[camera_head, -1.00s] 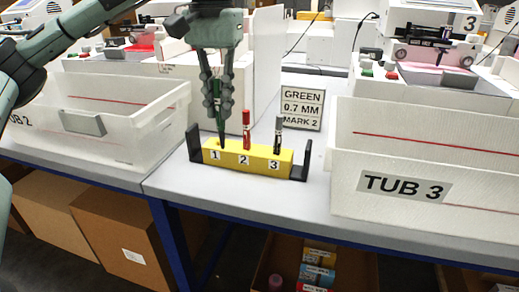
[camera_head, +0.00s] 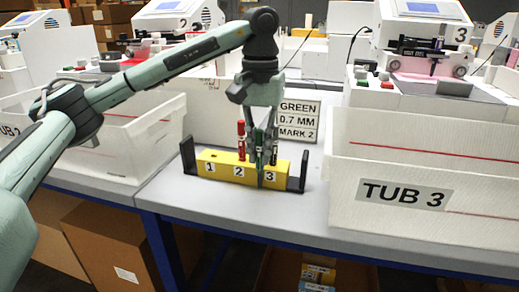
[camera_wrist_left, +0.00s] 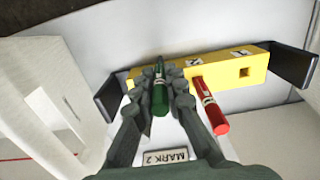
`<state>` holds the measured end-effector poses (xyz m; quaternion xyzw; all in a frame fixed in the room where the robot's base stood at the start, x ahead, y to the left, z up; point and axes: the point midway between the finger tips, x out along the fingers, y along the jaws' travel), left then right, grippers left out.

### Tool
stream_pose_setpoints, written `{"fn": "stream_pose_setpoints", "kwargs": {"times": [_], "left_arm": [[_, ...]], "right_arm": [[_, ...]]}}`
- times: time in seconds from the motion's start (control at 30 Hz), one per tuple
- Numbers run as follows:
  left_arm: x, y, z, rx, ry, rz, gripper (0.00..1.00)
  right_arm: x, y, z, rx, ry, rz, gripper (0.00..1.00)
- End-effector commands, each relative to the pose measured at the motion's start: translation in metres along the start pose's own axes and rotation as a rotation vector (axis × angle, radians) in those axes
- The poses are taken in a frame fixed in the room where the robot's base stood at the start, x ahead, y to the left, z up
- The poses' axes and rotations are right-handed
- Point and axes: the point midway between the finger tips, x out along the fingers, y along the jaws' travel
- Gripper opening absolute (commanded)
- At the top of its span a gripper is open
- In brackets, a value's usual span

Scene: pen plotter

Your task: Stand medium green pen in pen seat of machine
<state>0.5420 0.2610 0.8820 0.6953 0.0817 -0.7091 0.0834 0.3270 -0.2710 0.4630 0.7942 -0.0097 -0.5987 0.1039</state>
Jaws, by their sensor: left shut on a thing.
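The wrist view shows the green pen (camera_wrist_left: 160,92) between the fingers. The yellow pen block (camera_head: 220,166) has slots numbered 1 to 3. The red pen (camera_head: 241,140) stands in slot 2, and slot 1 (camera_wrist_left: 243,72) is empty. Machine 2 (camera_head: 178,18) is at the back left and machine 3 (camera_head: 430,12) at the back right. My right gripper is not in view.
A card (camera_head: 299,121) reading "GREEN 0.7 MM MARK 2" stands behind the block. Tub 3 (camera_head: 480,200) is at the right and tub 2 (camera_head: 125,150) at the left. Black brackets (camera_head: 304,172) flank the block. Bare table lies in front of it.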

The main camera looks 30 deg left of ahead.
Motion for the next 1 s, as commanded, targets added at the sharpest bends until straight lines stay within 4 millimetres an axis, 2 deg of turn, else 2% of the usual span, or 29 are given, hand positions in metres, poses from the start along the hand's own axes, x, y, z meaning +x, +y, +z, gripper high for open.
{"fn": "stream_pose_setpoints", "kwargs": {"times": [0.27, 0.3, 0.43, 0.77, 0.87, 1.0], "left_arm": [[0.004, 0.000, 0.000, 0.001, -0.001, 0.000, 0.00], [0.003, 0.000, 0.000, 0.000, -0.001, 0.000, 0.15], [0.003, 0.000, 0.000, 0.000, -0.001, 0.000, 0.31], [0.001, 0.000, 0.000, 0.000, 0.000, 0.000, 0.32], [-0.006, 0.000, 0.000, 0.000, 0.001, 0.000, 0.32], [-0.032, 0.001, 0.000, 0.001, 0.002, 0.002, 0.32]], "right_arm": [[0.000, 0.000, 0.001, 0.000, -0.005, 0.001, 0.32], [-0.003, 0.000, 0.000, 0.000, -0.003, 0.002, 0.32], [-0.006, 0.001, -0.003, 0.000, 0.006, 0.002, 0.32], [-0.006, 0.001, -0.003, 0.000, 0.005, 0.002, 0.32], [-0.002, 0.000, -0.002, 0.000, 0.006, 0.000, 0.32], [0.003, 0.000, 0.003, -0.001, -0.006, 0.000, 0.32]]}}
